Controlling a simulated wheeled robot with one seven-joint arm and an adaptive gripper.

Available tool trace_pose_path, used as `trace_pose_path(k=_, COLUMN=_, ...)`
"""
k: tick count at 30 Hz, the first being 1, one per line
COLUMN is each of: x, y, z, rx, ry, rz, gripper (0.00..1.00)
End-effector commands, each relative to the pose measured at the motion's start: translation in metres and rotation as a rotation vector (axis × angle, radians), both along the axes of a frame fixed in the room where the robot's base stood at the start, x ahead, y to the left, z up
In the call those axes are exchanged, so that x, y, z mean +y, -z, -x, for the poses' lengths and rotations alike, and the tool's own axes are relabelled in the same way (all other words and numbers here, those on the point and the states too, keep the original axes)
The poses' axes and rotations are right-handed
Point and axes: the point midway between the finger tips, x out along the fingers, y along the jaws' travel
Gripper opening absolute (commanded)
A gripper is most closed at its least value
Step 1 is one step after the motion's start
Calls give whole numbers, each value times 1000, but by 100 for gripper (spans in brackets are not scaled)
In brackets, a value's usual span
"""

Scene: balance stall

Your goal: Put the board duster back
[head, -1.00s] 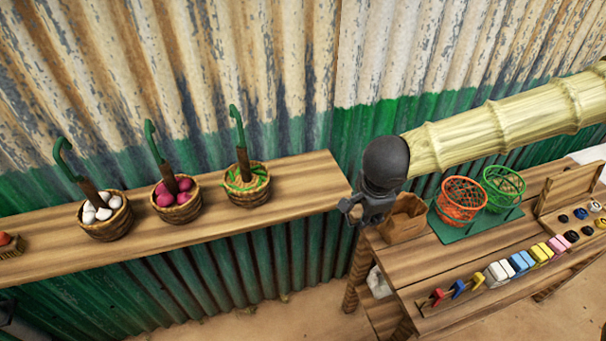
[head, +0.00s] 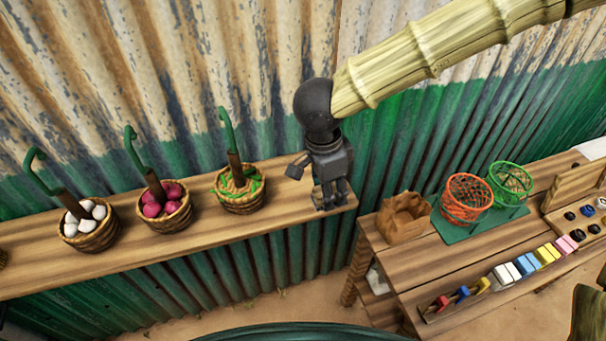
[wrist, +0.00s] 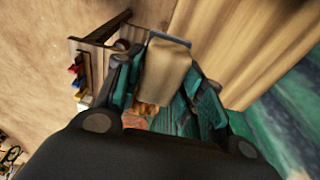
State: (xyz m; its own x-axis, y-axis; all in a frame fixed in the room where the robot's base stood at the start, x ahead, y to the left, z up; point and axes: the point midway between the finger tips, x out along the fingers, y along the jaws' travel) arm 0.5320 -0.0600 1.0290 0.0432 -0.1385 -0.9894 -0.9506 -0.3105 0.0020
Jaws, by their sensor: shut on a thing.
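My gripper (head: 331,200) is at the right end of the wall shelf (head: 285,213), right of the basket with green and orange contents. It points down; I cannot tell whether it touches the shelf. In the wrist view my gripper (wrist: 163,92) is shut on a tan block with a greyish edge, which looks like the board duster (wrist: 166,72). In the head view the fingers hide the duster.
Three baskets with green hooked handles stand on the shelf: white items (head: 90,235), pink items (head: 165,212), green and orange items (head: 240,200). A table (head: 405,265) at right holds a paper bag (head: 403,218), an orange wire basket (head: 466,198), a green one (head: 510,183) and coloured blocks.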

Motion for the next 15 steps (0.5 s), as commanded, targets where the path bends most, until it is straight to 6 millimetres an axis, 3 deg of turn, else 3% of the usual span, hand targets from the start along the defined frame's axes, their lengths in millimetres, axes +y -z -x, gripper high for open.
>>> trace_pose_path(k=9, x=37, y=4, z=-50, rx=1, ry=2, rz=0, gripper=20)
trace_pose_path(k=15, x=49, y=7, z=-65, rx=0, ry=2, rz=0, gripper=20)
